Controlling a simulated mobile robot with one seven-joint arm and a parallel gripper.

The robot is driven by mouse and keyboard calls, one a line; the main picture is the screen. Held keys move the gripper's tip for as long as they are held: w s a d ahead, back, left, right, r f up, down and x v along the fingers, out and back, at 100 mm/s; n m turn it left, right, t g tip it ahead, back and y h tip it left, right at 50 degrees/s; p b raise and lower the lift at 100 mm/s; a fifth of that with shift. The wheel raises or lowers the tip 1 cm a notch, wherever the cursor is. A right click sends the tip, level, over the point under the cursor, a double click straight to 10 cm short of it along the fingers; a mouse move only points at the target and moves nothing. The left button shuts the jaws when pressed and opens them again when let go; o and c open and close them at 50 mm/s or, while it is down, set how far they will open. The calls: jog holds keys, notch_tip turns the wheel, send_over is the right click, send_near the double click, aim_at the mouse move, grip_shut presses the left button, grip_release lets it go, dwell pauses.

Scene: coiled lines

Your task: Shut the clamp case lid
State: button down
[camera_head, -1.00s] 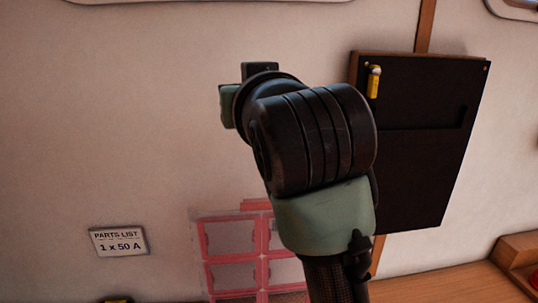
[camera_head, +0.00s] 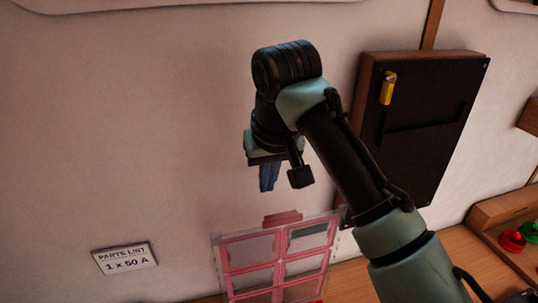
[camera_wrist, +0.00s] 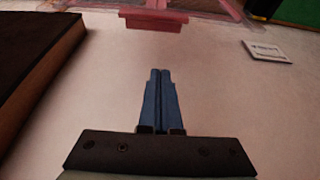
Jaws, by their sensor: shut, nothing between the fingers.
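The clamp case lid (camera_head: 279,237) is a clear panel with a pink frame. It stands raised, face toward me, at the bottom of the head view. A pink tab (camera_head: 282,219) sticks up from its top edge. The wrist view shows the tab (camera_wrist: 153,20) near its top edge. My gripper (camera_head: 268,188) points down, above and slightly left of the tab in the head view, apart from it. Its blue fingers (camera_wrist: 160,76) are together with nothing between them. The lower part of the case is out of the head view.
A black wood-edged board (camera_head: 425,125) with a yellow item (camera_head: 388,88) hangs on the wall at right. A parts list card (camera_head: 125,259) reads 1 x 50 A. A wooden tray (camera_head: 487,213) with red and green items stands at right. The wall left of my gripper is clear.

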jog(key=s+f+p, duration=0.1)
jog(key=s+d+f+p, duration=0.1)
jog(key=s, duration=0.1)
jog(key=shift+f, duration=0.1)
jog(key=shift+s+f, duration=0.1)
dwell(0.6)
